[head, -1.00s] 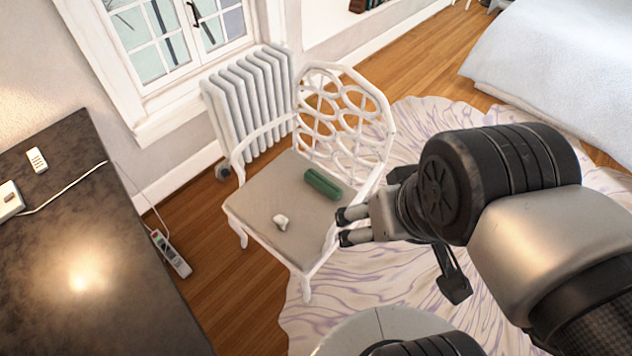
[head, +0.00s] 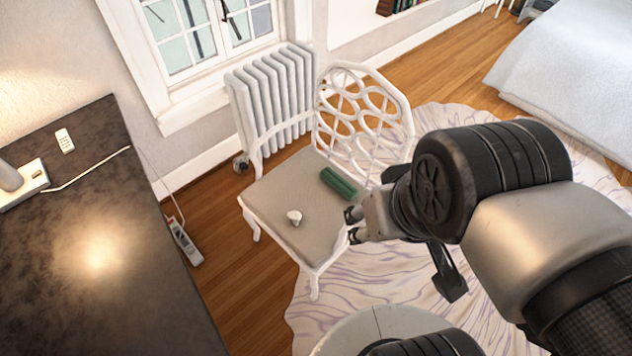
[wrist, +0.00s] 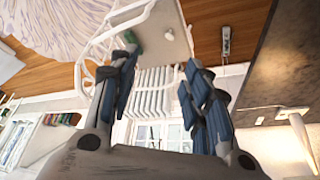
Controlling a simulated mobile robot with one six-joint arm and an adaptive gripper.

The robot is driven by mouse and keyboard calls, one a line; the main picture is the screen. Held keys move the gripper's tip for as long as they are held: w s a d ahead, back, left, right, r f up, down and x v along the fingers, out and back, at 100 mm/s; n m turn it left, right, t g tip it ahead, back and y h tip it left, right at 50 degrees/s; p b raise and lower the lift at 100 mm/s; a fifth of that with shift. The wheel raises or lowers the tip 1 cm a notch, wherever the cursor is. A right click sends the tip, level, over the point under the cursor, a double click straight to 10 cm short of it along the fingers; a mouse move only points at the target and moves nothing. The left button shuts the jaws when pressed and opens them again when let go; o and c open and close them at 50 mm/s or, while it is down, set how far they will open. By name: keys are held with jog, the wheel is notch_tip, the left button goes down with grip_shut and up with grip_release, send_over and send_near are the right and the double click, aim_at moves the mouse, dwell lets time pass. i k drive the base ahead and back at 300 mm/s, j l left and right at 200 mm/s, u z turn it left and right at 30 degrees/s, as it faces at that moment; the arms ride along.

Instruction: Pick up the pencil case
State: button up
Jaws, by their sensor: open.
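A dark green pencil case (head: 338,184), shaped like a small roll, lies on the seat of the white chair (head: 290,215), near its openwork backrest. My gripper (head: 352,226) is at the chair's right front side, apart from the pencil case and to the lower right of it in the head view. In the wrist view my gripper (wrist: 160,75) has its two fingers spread wide with nothing between them.
A small white object (head: 294,217) lies on the seat, left of the pencil case. A dark table (head: 90,260) stands at left. A radiator (head: 275,100) is behind the chair. A power strip (head: 185,242) lies on the floor. A bed (head: 570,75) is at upper right.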

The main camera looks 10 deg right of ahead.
aim_at(338, 184)
jog(key=i+l+u, duration=0.2)
jog(key=u, duration=0.2)
jog(key=i+l+u, duration=0.1)
jog(key=l+u, duration=0.25)
jog(key=i+l+u, duration=0.1)
jog(key=l+u, duration=0.8)
jog(key=l, duration=1.85)
